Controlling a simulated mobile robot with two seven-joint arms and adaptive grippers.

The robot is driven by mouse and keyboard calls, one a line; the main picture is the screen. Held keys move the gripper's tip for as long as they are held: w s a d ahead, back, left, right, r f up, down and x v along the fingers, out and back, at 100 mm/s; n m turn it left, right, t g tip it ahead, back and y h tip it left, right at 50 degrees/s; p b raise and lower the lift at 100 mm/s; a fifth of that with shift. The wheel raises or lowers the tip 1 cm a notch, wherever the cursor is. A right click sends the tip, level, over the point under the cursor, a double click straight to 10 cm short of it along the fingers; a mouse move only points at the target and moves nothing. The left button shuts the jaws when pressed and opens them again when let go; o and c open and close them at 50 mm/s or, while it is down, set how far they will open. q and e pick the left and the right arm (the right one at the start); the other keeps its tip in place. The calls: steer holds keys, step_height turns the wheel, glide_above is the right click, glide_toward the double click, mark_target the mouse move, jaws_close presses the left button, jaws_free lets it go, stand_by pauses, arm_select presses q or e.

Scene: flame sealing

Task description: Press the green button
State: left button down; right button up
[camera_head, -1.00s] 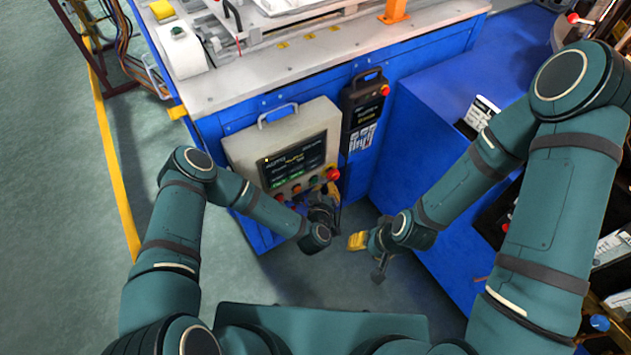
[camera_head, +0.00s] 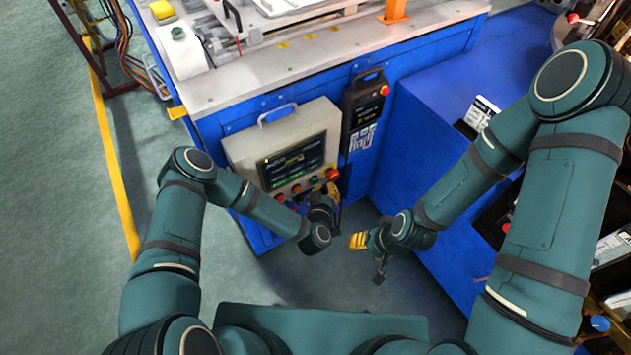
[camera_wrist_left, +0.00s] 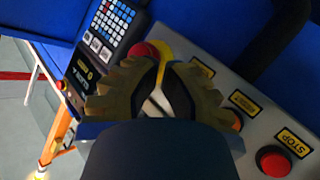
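A beige control box (camera_head: 240,150) with a dark screen (camera_head: 292,160) hangs on the blue machine's front. A row of small buttons (camera_head: 297,189) lies under its screen, with a red emergency knob (camera_head: 333,174) at the right end. I cannot make out a green button on this row. My left gripper (camera_head: 332,190) is at the box's lower right corner. In the left wrist view its yellowish fingertips (camera_wrist_left: 161,64) come together just beside the red knob (camera_wrist_left: 145,50) and hide part of the panel. My right gripper (camera_head: 358,241) is right of and below the box, its fingers small.
In the left wrist view a red STOP button (camera_wrist_left: 273,160) and an orange button (camera_wrist_left: 235,118) are on the panel right of the fingers. A black handheld controller (camera_head: 363,105) hangs beside the box. A blue cabinet (camera_head: 420,150) stands at the right. Green floor is free at the left.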

stand_by(0.3)
arm_select(q)
steer(key=shift+w+a, duration=0.25)
steer(key=shift+w, duration=0.1)
